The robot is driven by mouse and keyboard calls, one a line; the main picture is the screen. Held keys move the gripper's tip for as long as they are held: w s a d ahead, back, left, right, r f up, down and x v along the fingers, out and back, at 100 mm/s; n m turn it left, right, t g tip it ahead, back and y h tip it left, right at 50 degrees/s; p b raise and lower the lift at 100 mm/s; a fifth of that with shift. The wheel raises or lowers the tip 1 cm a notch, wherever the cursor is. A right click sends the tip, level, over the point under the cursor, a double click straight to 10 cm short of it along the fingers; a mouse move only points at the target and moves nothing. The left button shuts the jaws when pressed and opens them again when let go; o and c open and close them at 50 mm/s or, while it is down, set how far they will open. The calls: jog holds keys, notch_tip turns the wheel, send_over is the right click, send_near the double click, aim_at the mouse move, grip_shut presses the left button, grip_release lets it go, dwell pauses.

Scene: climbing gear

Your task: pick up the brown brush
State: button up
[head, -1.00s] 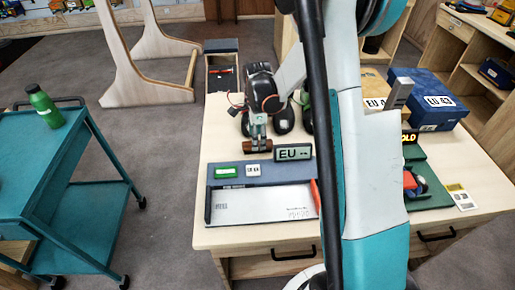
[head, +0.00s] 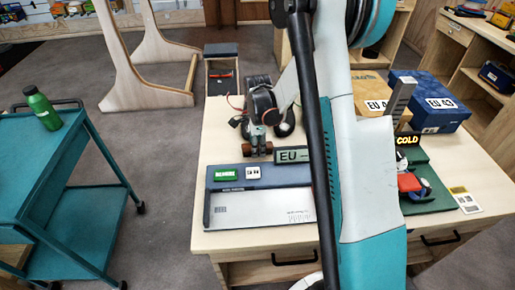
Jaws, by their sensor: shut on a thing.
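The brown brush (head: 247,151) is on the left part of the wooden table, just left of the EU display. Only its ends show beside the jaws. My gripper (head: 258,147) points down and is shut on the brush, gripping it around its middle. I cannot tell whether the brush touches the tabletop or hangs just above it.
A small EU display (head: 292,155) stands close right of the brush. A foot-measuring plate (head: 258,210) lies in front. Dark shoes (head: 284,128) are behind my gripper. A blue EU 43 box (head: 430,105) stands back right. A teal cart (head: 60,185) is left.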

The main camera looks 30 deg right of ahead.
notch_tip(320, 180, up, 20)
jog(key=p, duration=0.6)
